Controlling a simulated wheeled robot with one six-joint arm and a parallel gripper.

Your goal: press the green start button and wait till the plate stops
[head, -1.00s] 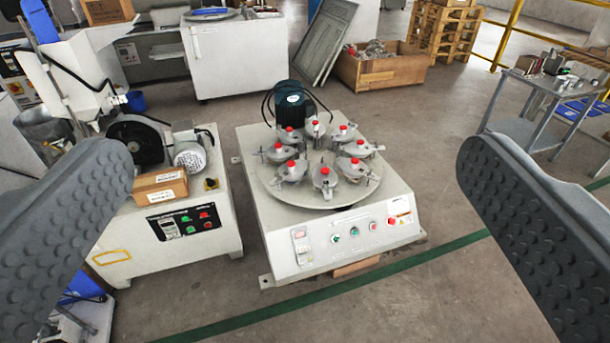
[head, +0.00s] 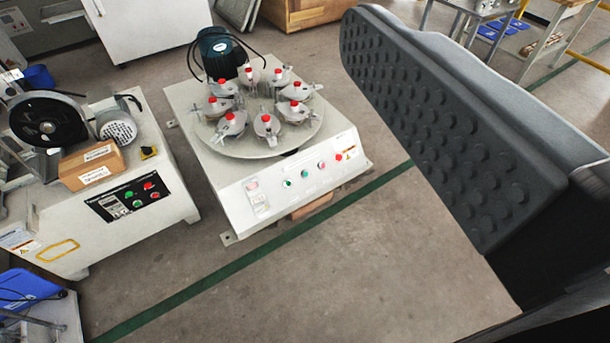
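The plate machine is a white box with a round grey plate (head: 232,149) on top, left of the middle in the head view. Several grey holders with red knobs stand in a ring on the plate. Its sloped front panel (head: 255,186) has a row of small buttons, with a green button (head: 287,184) near the left and a red button (head: 338,156) at the right. My gripper (head: 440,125) shows one dark studded finger at the right, near the camera, with nothing against its pad. The other finger is out of view. The visible finger appears well short of the machine.
A second white machine (head: 170,200) at the left has its own panel (head: 128,199) with green and red buttons and a cardboard box (head: 92,165) on top. A blue motor (head: 220,52) stands behind the plate. Bare floor (head: 350,270) and a green line lie in front.

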